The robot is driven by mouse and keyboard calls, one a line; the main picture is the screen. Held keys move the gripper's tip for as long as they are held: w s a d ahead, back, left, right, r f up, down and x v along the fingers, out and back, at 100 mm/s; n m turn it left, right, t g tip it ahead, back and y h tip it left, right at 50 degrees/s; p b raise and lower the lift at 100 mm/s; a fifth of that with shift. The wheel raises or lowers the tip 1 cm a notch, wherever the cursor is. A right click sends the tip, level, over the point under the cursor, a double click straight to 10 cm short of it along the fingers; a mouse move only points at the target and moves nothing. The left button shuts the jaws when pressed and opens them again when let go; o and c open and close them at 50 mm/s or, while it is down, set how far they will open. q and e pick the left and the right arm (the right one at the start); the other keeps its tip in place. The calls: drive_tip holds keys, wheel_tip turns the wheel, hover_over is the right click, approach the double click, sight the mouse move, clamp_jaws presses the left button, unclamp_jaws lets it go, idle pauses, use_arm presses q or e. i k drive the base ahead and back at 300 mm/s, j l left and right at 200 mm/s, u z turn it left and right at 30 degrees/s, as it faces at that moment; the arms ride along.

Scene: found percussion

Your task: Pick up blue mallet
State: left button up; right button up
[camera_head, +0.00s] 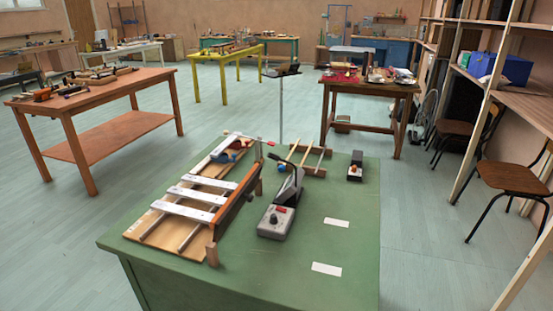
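A small blue ball-shaped head (281,168) shows at the front left of a wooden rack (308,172) on the green table (330,240). It looks like the head of the blue mallet, with a thin light stick running back from it. A red tip (271,143) lies at the left back of the same rack. Neither of my grippers is in view.
A wooden instrument with white bars (197,194) lies at the left of the table, with a blue object (222,157) at its far end. A grey box (275,222) stands in the middle. White labels (327,269) lie at the right front, where the table is mostly clear.

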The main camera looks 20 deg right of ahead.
sight(291, 153)
drive_tip(key=i+j+u, duration=0.1)
drive_tip(key=j, duration=0.25)
drive_tip(key=i+j+u, duration=0.15)
drive_tip(key=j, duration=0.25)
drive_tip(key=i+j+u, duration=1.2)
drive_tip(key=i+z, duration=0.1)
drive_tip(key=i, duration=0.45)
drive_tip(key=i+j+z, duration=0.1)
drive_tip(key=i, duration=0.4)
drive_tip(key=i+z, duration=2.25)
drive_tip(key=i, duration=0.5)
drive_tip(key=i+z, duration=0.15)
drive_tip(key=i, duration=0.4)
drive_tip(key=i+j+z, duration=0.15)
drive_tip(key=i, duration=0.45)
